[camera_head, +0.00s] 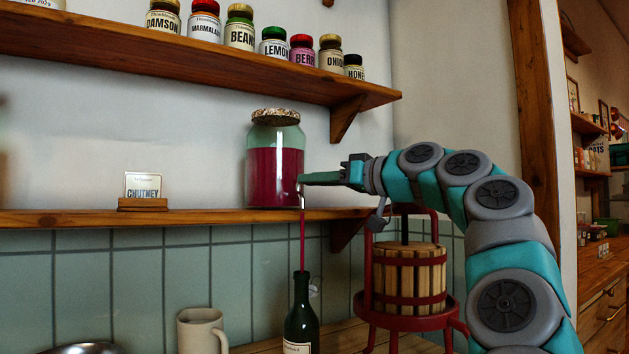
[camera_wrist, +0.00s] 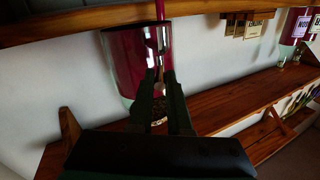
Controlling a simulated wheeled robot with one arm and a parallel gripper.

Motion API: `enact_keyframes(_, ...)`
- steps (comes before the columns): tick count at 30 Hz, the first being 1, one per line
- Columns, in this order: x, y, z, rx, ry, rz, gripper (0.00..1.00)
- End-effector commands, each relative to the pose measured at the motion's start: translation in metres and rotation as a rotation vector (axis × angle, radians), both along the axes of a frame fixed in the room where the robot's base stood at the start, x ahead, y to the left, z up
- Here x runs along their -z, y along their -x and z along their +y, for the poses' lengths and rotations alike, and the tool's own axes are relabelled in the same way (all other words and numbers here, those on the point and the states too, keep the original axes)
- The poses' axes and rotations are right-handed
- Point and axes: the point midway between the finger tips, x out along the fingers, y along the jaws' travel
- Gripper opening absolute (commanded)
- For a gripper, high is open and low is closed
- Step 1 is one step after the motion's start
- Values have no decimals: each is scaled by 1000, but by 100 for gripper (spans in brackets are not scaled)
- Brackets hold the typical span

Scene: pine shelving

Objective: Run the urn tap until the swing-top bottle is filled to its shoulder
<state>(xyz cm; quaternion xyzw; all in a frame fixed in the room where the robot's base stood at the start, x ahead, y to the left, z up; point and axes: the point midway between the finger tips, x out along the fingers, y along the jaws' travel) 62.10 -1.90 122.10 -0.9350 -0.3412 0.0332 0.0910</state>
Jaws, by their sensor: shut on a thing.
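The urn (camera_head: 275,175) is a clear glass jar of dark red liquid with a patterned lid, standing on the lower shelf. It also shows in the wrist view (camera_wrist: 124,55). My gripper (camera_head: 304,180) is shut on the tap (camera_head: 301,192) at the urn's right side; the wrist view shows my fingers (camera_wrist: 163,74) at the metal tap (camera_wrist: 162,42). A thin red stream (camera_head: 302,240) runs straight down from the tap into the mouth of the dark green swing-top bottle (camera_head: 301,322). The bottle stands upright with a pale label. Its dark glass hides the liquid level.
A red fruit press with a wooden slatted basket (camera_head: 410,278) stands right of the bottle, below my arm. A beige mug (camera_head: 201,330) is to its left. A chutney sign (camera_head: 143,188) stands on the lower shelf (camera_head: 60,219). Several labelled jars line the upper shelf (camera_head: 200,60).

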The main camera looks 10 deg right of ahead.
Motion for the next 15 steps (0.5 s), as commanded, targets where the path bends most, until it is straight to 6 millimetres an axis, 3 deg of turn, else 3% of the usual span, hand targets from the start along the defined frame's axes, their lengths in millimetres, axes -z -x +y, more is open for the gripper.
enact_keyframes(15,3,0,0,18,2,2,0)
